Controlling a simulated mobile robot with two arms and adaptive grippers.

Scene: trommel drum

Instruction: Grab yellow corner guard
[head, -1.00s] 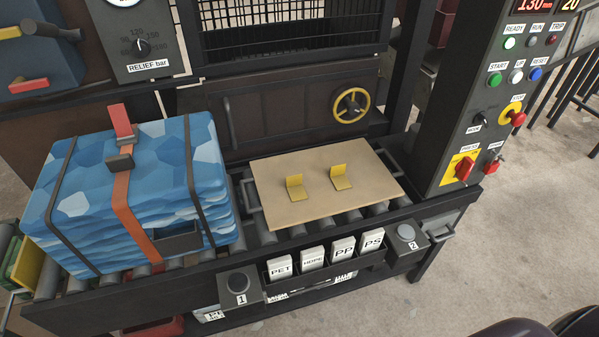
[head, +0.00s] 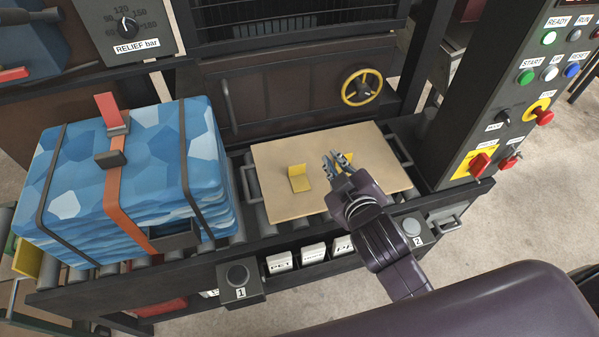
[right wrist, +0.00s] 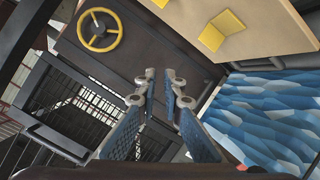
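A yellow corner guard (head: 300,180) stands on the tan board (head: 285,207), its L shape open to view. The second yellow guard is mostly hidden behind my right gripper (head: 338,160) in the head view. Both guards show in the right wrist view, one whole (right wrist: 222,31) and one cut by the top edge (right wrist: 182,5). My right gripper (right wrist: 160,84) is open and empty, its two fingers apart. In the head view it appears over the board's right half, to the right of the visible guard. My left gripper is not in view.
A blue strapped bale (head: 75,195) sits on rollers left of the board. A yellow handwheel (head: 362,87) and dark machine front stand behind it. A control panel with buttons (head: 500,100) rises at the right. Label cards (head: 313,253) line the front edge.

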